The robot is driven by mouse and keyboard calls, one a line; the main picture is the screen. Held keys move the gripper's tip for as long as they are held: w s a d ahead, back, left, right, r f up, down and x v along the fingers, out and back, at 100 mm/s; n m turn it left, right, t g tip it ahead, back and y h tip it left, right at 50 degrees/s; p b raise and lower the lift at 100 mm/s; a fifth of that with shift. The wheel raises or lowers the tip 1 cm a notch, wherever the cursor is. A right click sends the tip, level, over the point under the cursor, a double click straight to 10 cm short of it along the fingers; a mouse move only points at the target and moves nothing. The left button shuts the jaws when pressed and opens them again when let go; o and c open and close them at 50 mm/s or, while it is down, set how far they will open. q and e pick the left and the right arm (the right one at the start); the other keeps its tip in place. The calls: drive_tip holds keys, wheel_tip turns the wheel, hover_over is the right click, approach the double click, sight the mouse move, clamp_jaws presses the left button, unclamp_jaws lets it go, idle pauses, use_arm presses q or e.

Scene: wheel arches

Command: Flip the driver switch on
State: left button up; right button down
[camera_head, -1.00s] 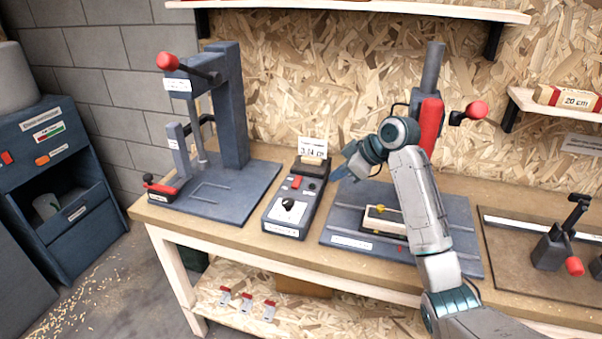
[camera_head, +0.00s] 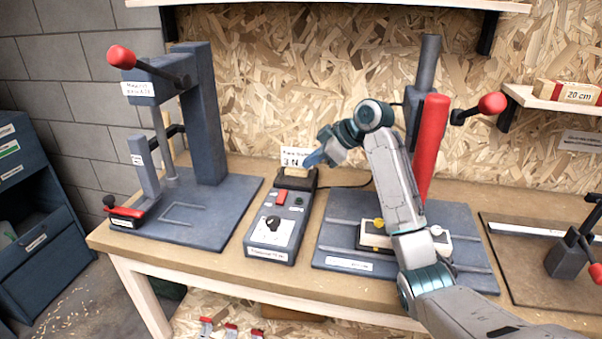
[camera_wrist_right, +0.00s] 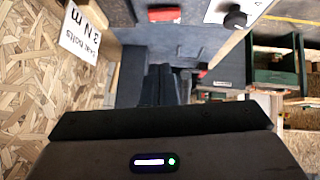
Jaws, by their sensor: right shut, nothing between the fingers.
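The driver's control box (camera_head: 254,238) stands on the bench between the two presses. On its sloping top are a red switch (camera_head: 281,197), a small green button or lamp (camera_head: 299,200) and a black knob on a white dial (camera_head: 273,222). I cannot tell the switch's position. My right gripper (camera_head: 314,158) is shut and empty, above and right of the red switch, apart from it. In the right wrist view the shut fingers (camera_wrist_right: 160,84) are central, with the red switch (camera_wrist_right: 165,14) and knob (camera_wrist_right: 235,18) at the top. My left gripper is out of view.
A label card (camera_head: 294,157) stands at the box's back end, close to my right fingertips. A press with a red-ball lever (camera_head: 121,57) stands left. A fixture plate (camera_head: 345,211) with a red-handled tool (camera_head: 430,150) stands right, partly behind my right arm.

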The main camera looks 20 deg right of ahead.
drive_tip(key=p, duration=0.2)
approach(280, 193)
drive_tip(key=w+a+r, duration=0.1)
drive_tip(key=a+r, duration=0.1)
drive_tip(key=a, duration=0.1)
drive_tip(key=f, duration=0.1)
drive_tip(key=w+f+p, duration=0.1)
drive_tip(key=f, duration=0.3)
drive_tip(key=shift+w, duration=0.3)
drive_tip(key=shift+f, duration=0.5)
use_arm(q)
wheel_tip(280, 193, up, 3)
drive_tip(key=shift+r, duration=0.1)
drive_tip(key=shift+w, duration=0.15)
